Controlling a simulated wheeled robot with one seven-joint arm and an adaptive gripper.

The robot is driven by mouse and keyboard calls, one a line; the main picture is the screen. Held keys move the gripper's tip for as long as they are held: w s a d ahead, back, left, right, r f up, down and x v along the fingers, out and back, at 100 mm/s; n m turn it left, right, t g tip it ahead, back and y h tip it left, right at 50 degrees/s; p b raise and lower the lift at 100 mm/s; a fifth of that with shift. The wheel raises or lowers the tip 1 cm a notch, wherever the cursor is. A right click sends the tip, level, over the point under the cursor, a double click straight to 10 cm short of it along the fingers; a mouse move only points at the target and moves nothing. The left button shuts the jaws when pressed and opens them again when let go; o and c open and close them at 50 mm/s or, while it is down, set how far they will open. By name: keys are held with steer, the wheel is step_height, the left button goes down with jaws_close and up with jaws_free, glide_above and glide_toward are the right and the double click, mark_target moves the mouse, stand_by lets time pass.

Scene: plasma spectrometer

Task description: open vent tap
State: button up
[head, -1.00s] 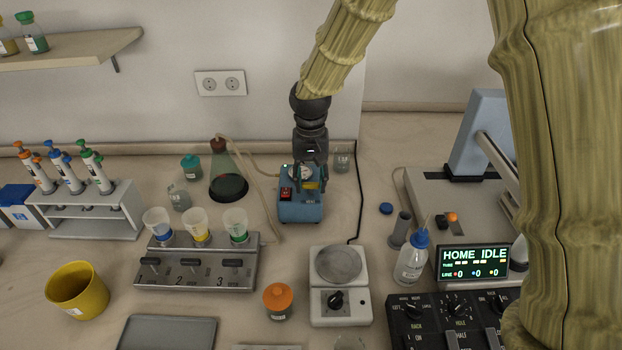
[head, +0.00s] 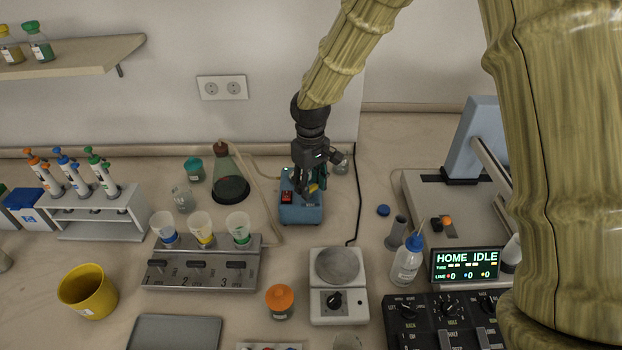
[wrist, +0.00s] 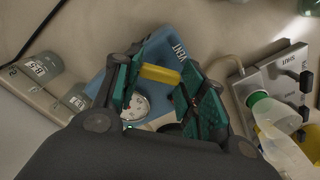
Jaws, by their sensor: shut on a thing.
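The blue pump box (head: 302,213) stands on the bench below my arm, with a red switch on its front left. In the wrist view its top bears the word VENT (wrist: 180,48) and a round white gauge (wrist: 136,107). The vent tap, a yellow bar handle (wrist: 160,74), sits between my fingers; in the head view only a bit of yellow (head: 313,188) shows. My gripper (head: 308,188) points down over the box. Its green-padded fingers (wrist: 163,84) are shut on the yellow handle. The tap's base is hidden.
A dark-bottomed flask (head: 229,180) with a hose stands left of the pump. A filter manifold (head: 200,280) with cups is at front left, a stirrer (head: 338,285) in front. A small glass (head: 341,162) stands close behind the gripper. Bench right of the pump is fairly clear.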

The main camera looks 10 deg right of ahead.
mark_target(311, 187)
steer(key=n+p, duration=0.1)
steer(key=n, duration=0.1)
steer(key=n+p, duration=0.1)
steer(key=n, duration=0.2)
steer(key=shift+r+n, duration=0.2)
steer(key=shift+n, duration=0.1)
steer(key=shift+f+n+p, duration=0.1)
steer(key=shift+n+p, duration=0.85)
steer(key=shift+n, duration=1.15)
steer(key=o, duration=1)
step_height(311, 187, up, 12)
